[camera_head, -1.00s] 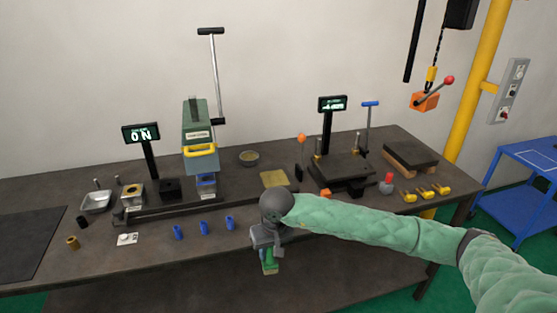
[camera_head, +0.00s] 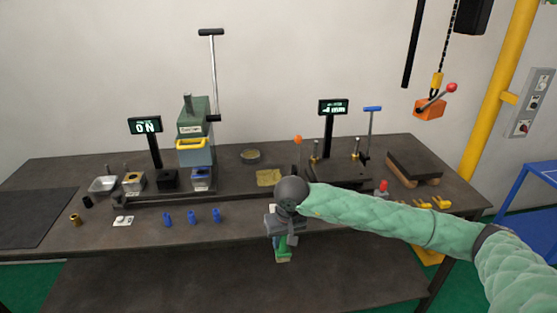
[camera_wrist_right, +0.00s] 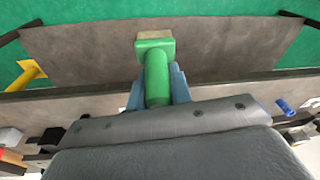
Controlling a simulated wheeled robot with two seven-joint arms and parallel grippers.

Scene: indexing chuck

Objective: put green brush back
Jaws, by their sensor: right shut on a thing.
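The green brush (camera_head: 283,252) hangs from my right gripper (camera_head: 284,240), in front of the workbench's front edge. In the right wrist view the brush's green handle and head (camera_wrist_right: 156,70) stick out from between the blue-grey fingers of my right gripper (camera_wrist_right: 157,90), which are shut on it. A pale bristle block shows at the brush's far end. My forearm and wrist hide part of the bench behind. My left gripper is in neither view.
The workbench (camera_head: 120,236) carries a green press (camera_head: 194,130), several blue pieces, a tan square pad (camera_head: 268,178), and yellow-handled tools (camera_head: 432,204) at right. A lower shelf (camera_head: 180,280) lies below.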

